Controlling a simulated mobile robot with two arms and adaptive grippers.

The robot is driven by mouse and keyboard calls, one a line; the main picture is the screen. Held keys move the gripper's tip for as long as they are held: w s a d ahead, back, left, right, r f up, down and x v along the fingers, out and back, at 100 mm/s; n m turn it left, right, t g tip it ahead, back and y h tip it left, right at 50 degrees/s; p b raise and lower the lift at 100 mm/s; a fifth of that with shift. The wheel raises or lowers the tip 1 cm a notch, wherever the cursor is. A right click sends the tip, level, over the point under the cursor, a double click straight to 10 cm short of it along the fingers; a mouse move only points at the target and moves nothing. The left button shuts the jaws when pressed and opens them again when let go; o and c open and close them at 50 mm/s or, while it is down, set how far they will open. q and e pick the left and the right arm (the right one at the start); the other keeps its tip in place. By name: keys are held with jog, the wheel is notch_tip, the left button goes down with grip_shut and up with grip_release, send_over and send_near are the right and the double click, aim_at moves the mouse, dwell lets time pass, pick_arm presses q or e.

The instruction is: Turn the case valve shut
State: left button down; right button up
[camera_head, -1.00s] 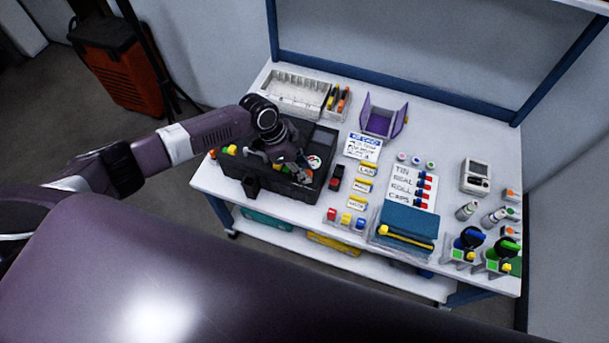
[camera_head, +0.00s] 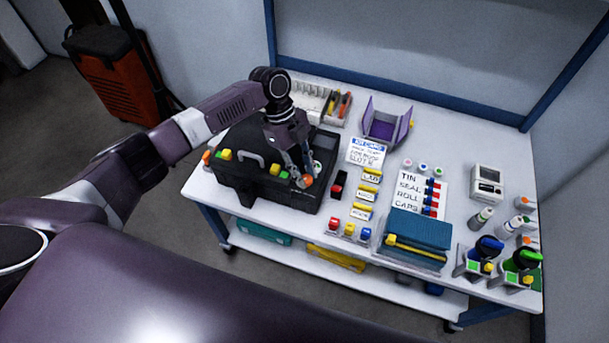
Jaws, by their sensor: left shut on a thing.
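The black case (camera_head: 236,178) sits on the left part of the white workbench, with a grey handle and yellow latches on it. My left gripper (camera_head: 303,178) points down at the case's right front part. Its fingers are shut on a small orange-red knob (camera_head: 305,181), which looks like the case valve. The fingers partly hide the knob, so its turned angle cannot be told. A small pale round dial (camera_head: 317,167) shows just behind the fingertips. My right gripper is not in view.
A purple open holder (camera_head: 383,130) and a label card (camera_head: 366,151) stand right of the case. A small black and red item (camera_head: 338,185) lies close to it. A teal box (camera_head: 416,233), bottles and two valve stands (camera_head: 480,257) fill the bench's right side.

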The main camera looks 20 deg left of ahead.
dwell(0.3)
pick_arm(q)
jog(key=c, duration=1.7)
grip_release()
jog(key=shift+o, duration=0.2)
jog(key=v, duration=1.2)
jog(key=shift+f, duration=0.1)
